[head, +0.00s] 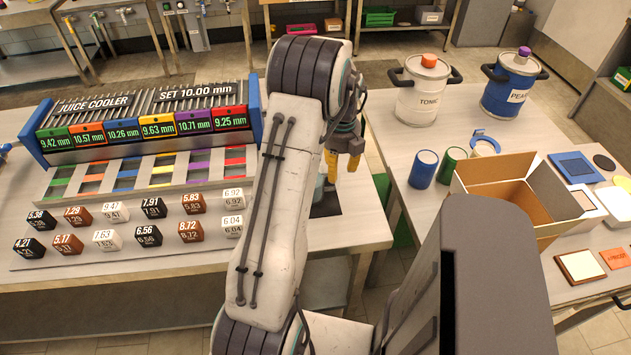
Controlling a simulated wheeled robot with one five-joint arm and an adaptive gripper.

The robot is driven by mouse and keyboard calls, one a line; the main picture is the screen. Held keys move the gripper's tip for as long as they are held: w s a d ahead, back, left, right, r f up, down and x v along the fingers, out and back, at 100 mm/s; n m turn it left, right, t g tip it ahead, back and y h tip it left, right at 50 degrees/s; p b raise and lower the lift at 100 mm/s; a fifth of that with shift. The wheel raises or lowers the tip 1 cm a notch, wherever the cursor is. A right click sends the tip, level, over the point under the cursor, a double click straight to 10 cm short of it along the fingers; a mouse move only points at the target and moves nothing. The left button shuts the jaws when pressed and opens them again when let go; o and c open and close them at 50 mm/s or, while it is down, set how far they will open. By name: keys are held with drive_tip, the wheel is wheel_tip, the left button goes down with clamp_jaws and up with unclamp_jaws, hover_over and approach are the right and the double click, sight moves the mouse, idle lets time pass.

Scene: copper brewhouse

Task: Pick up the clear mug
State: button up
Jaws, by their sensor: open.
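A pale, see-through object that looks like the clear mug (319,188) stands on a dark square mat (328,207) near the right end of the left table. My own arm hides most of it, and its handle cannot be made out. My gripper (342,168), with yellow fingertips, points down just above and to the right of the mug. It is open, and nothing shows between its fingers. Whether a finger touches the mug cannot be told.
A juice cooler (145,125) with coloured lanes and several numbered cubes fills the left table (130,280). Across a gap, the right table (420,215) holds an open cardboard box (497,205), blue and green cups, coasters, a white tonic keg (420,95) and a blue keg (510,90).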

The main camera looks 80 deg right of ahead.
sight(337, 190)
drive_tip(key=shift+f+p, duration=0.6)
drive_tip(key=shift+f, duration=2.4)
drive_tip(key=shift+c, duration=0.4)
clamp_jaws()
